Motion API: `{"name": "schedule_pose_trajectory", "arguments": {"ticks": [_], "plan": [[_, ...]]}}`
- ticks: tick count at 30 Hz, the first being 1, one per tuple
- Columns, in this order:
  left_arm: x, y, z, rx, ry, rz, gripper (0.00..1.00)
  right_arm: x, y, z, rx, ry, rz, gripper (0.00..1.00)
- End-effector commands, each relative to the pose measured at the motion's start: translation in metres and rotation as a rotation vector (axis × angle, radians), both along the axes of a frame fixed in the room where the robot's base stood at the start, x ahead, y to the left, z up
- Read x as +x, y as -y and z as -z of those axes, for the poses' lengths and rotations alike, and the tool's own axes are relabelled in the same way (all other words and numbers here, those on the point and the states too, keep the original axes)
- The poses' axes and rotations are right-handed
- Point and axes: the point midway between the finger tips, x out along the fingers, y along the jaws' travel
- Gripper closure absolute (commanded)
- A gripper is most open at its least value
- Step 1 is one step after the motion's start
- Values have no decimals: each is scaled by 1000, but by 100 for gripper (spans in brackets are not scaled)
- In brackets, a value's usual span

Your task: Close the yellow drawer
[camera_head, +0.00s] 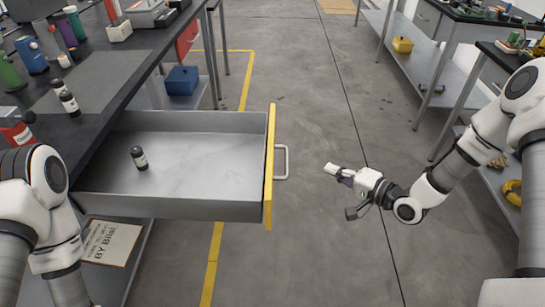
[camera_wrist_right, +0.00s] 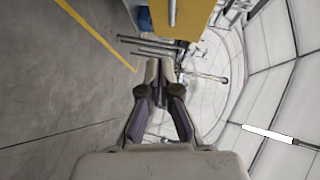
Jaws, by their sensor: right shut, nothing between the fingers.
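The yellow drawer (camera_head: 268,185) is pulled far out from under the dark workbench at left in the head view. Its front is yellow and bears a grey bar handle (camera_head: 284,162). A dark bottle with a white label (camera_head: 139,158) stands inside it. My right gripper (camera_head: 330,169) is shut and empty, a short gap to the right of the handle and apart from it. In the right wrist view its fingers (camera_wrist_right: 160,68) point toward the yellow front (camera_wrist_right: 183,18). My left arm shows at the lower left, but its gripper is out of view.
The dark workbench (camera_head: 95,70) carries several bottles and jars. A blue bin (camera_head: 181,81) sits on the shelf below it. Another bench (camera_head: 455,12) with a yellow bin (camera_head: 402,45) stands at the right. The grey floor (camera_head: 310,90) between them is clear.

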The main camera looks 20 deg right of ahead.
Motion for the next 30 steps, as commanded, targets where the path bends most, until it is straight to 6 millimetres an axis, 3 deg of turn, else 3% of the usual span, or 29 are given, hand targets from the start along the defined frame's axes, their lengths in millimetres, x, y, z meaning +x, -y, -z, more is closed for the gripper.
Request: {"name": "schedule_pose_trajectory", "arguments": {"ticks": [1, 8, 21, 25, 30], "plan": [[-1, 0, 15, 0, -1, 1, 63, 4, 12, 2, 18, 29, 31, 100], [-1, 0, 16, 0, -1, 2, 63, 19, 10, -9, 21, 53, 40, 100], [-1, 0, 24, 0, -1, 1, 63, 96, -36, 6, 20, 52, 37, 100], [-1, 0, 24, 0, -1, 1, 63, 101, -58, 11, 21, 49, 37, 100], [-1, 0, 24, 0, -1, 1, 63, 105, -70, 13, 23, 51, 42, 100]]}}
